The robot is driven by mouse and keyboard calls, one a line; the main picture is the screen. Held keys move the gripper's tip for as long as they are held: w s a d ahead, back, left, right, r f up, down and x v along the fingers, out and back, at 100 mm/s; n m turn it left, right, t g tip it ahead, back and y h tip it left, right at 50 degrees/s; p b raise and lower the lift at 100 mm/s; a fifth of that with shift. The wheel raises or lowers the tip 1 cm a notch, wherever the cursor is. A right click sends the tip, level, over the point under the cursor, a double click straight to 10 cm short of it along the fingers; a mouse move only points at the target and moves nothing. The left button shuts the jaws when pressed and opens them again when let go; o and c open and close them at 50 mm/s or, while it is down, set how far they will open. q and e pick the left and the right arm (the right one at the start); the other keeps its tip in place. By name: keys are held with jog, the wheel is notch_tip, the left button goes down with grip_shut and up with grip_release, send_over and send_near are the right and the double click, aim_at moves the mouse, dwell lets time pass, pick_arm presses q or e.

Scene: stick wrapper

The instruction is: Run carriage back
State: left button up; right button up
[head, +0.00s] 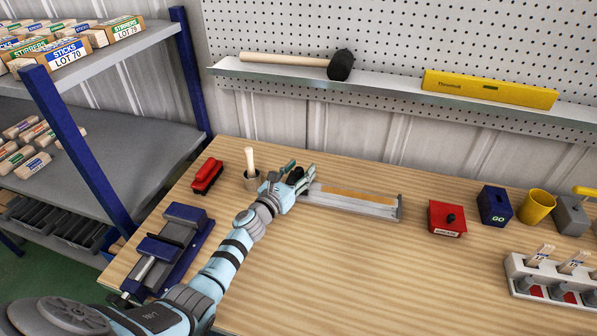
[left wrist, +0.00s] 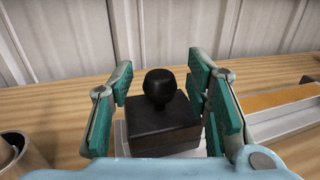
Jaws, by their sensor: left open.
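The carriage is a dark block with a round black knob (left wrist: 160,125); it sits at the left end of a grey track (head: 390,208) with an orange strip along it. In the head view only a dark bit of the carriage (head: 296,175) shows past my fingers. My left gripper (head: 291,172) is open at that end. In the left wrist view its teal-padded fingers (left wrist: 163,85) stand on both sides of the carriage, with gaps beside the knob. My right gripper is not in view.
A cup with a wooden-handled tool (head: 251,180) stands just left of my gripper. A red stapler-like object (head: 207,177) and a blue vise-like device (head: 172,245) lie further left. A red box (head: 446,218) and blue GO box (head: 494,205) stand right. The front middle table is clear.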

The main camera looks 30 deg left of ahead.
pick_arm(q)
jog(key=s, duration=0.8)
jog(key=s+a, duration=0.1)
jog(key=s, duration=0.3)
jog(key=shift+a, duration=0.1)
